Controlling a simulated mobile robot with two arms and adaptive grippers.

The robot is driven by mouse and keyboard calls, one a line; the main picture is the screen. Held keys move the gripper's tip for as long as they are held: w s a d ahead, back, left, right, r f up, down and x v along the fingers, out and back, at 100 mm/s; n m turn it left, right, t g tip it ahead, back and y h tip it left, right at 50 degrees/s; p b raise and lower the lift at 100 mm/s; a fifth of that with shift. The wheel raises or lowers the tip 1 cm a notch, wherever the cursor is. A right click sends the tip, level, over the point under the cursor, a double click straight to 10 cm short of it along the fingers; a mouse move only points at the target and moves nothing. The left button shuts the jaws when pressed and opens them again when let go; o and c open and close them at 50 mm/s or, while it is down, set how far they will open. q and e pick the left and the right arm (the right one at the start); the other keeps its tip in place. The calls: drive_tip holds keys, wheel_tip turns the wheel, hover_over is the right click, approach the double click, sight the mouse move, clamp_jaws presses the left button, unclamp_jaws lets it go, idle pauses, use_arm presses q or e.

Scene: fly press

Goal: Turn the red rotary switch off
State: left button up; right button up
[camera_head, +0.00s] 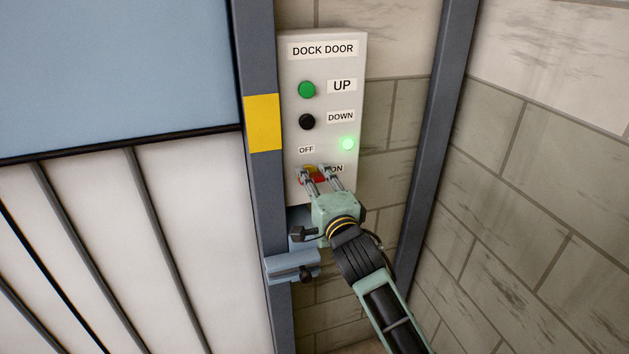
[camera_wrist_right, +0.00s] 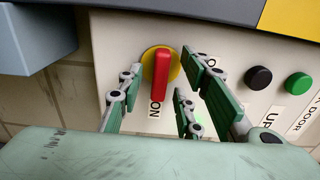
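The red rotary switch (camera_wrist_right: 161,80) is a red bar handle on a yellow disc (camera_wrist_right: 173,66), low on the grey dock door panel (camera_head: 350,55). In the head view the switch (camera_head: 319,178) is partly hidden by my right gripper (camera_head: 313,171). In the right wrist view the handle points toward the ON label (camera_wrist_right: 157,108). The OFF label (camera_head: 306,150) sits above the switch in the head view. My right gripper's fingers (camera_wrist_right: 162,78) are open, one side on each side of the handle, with gaps visible. My left gripper is in neither view.
A green UP button (camera_head: 307,90), a black DOWN button (camera_head: 307,122) and a lit green lamp (camera_head: 347,144) are above the switch. A blue-grey bracket (camera_head: 292,265) juts out below the panel. A door frame post (camera_head: 262,190) stands at left, a block wall at right.

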drive_tip(key=shift+w, duration=0.2)
clamp_jaws()
idle(0.3)
drive_tip(key=n+p, duration=0.1)
drive_tip(key=n, duration=0.3)
drive_tip(key=shift+r+n+p, duration=0.1)
drive_tip(key=shift+n+p, duration=0.2)
drive_tip(key=shift+p, duration=0.05)
drive_tip(key=n+p, duration=0.1)
drive_tip(key=n, duration=0.3)
drive_tip(key=shift+a+r+n, duration=0.1)
drive_tip(key=shift+n, duration=0.2)
drive_tip(key=n+p, duration=0.1)
drive_tip(key=n, duration=0.3)
drive_tip(key=shift+a+r+n+p, duration=0.1)
drive_tip(key=shift+n+p, duration=0.2)
drive_tip(key=shift+s+a+n+p, duration=0.1)
drive_tip(key=shift+n+p, duration=0.25)
drive_tip(key=shift+n, duration=1.75)
